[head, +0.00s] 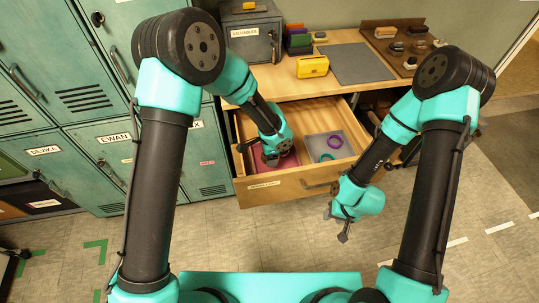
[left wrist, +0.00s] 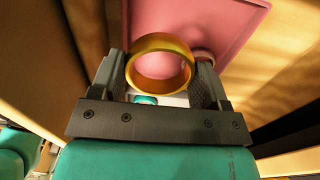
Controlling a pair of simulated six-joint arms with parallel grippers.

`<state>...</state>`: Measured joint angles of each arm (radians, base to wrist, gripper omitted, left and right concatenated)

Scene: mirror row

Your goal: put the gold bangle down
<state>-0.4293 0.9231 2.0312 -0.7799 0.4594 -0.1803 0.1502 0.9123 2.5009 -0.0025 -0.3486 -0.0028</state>
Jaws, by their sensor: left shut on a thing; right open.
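The gold bangle (left wrist: 158,42) is between the two fingers of my left gripper (left wrist: 160,75) in the left wrist view, which is shut on it. A pink tray (left wrist: 225,18) lies beyond the bangle. In the head view my left gripper (head: 270,158) is inside the open drawer, over the pink tray (head: 290,161). The bangle is too small or hidden to make out there. I cannot tell whether it touches the tray. A pale pinkish round thing (left wrist: 204,54) shows beside the right finger. My right gripper (head: 343,236) is open and empty in front of the drawer.
The drawer (head: 285,187) also holds a grey tray (head: 313,142) with a purple bangle (head: 335,141) and a teal bangle (head: 326,157). The desktop above bears a yellow case (head: 312,67) and a grey mat (head: 359,63). Lockers stand at left.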

